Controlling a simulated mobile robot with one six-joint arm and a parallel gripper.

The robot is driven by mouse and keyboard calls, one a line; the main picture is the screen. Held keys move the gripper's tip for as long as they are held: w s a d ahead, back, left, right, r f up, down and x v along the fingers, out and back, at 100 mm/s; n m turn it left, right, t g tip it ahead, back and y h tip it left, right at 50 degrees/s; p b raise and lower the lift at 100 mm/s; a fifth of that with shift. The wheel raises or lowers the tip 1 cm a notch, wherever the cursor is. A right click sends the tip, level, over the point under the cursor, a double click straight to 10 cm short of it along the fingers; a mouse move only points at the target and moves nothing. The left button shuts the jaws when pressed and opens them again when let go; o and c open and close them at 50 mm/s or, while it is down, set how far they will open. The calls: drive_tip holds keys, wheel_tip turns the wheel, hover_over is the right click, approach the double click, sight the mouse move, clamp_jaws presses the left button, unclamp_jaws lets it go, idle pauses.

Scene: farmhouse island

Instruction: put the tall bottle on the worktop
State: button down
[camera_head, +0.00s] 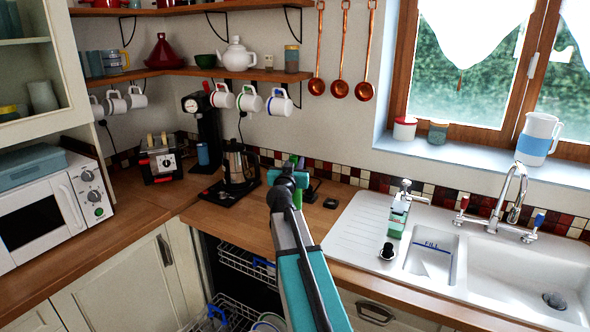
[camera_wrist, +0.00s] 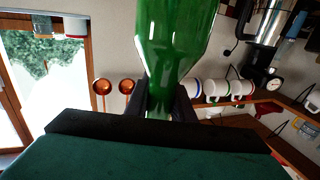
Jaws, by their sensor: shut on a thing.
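The tall bottle is green glass. In the wrist view the bottle (camera_wrist: 175,40) fills the top centre, its wide body away from me and its neck between my fingers. My gripper (camera_wrist: 165,105) is shut on the neck. In the head view my arm reaches over the worktop (camera_head: 240,228), left of the sink. There my wrist hides most of the bottle, and only slivers of green (camera_head: 300,163) show. I cannot tell whether its base touches the worktop.
A moka pot (camera_head: 239,165) on a black hob stands just left of my wrist. A soap bottle (camera_head: 397,218) and the white sink (camera_head: 500,265) are to the right. An open dishwasher rack (camera_head: 250,268) is below the edge. Mugs (camera_head: 249,99) hang above.

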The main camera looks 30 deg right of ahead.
drive_tip(key=shift+w+d, duration=0.1)
drive_tip(key=shift+w, duration=0.15)
drive_tip(key=f, duration=0.1)
drive_tip(key=f+p, duration=0.1)
drive_tip(key=f, duration=0.1)
drive_tip(key=shift+w+d+f+p, duration=0.15)
drive_tip(key=shift+w+f+p, duration=0.1)
drive_tip(key=shift+p, duration=0.1)
idle(0.4)
drive_tip(key=shift+f+b, duration=0.15)
drive_tip(key=shift+b, duration=0.15)
drive_tip(key=c, duration=1.5)
unclamp_jaws()
drive_tip(key=shift+p, duration=0.3)
